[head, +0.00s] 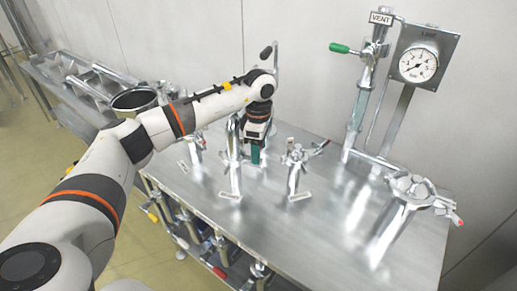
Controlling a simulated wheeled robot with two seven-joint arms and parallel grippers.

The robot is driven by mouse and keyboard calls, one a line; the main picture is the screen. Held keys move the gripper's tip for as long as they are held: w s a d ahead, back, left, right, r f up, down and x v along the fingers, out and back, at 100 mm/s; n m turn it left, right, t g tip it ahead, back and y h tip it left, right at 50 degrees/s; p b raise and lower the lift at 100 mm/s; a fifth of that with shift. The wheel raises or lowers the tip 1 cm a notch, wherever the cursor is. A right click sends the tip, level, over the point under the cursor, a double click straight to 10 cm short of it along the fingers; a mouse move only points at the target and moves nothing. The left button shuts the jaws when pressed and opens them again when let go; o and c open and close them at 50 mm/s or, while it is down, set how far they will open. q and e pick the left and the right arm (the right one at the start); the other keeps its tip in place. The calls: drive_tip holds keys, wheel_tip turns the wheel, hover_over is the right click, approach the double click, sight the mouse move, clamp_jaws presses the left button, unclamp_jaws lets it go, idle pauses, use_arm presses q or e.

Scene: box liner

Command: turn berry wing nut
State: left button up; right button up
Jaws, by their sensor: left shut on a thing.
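My left gripper (256,157) points down over the metal bench, between a tall steel post and a clamped pipe stub. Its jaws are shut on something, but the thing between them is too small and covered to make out. Teal shows at its lower end. No wing nut can be picked out clearly as the berry one. A pinkish-red tip (459,220) shows on the large clamp (412,188) at the right. My right gripper is not in view.
The steel bench (330,240) is bare at its front middle. The tall post (235,165) stands close left of the gripper. A vent pipe with a green-handled valve (341,48) and a pressure gauge (418,65) stands at the back right. Coloured-handled fittings hang below the front edge.

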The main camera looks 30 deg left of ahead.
use_arm(q)
drive_tip(key=shift+r, duration=0.1)
idle(0.3)
drive_tip(key=o, duration=1)
drive_tip(key=shift+w+r+b, duration=0.1)
drive_tip(key=shift+r+b, duration=0.25)
drive_tip(key=shift+r, duration=0.2)
wheel_tip(320, 180, up, 11)
drive_tip(key=b, duration=0.2)
drive_tip(key=shift+f, duration=0.15)
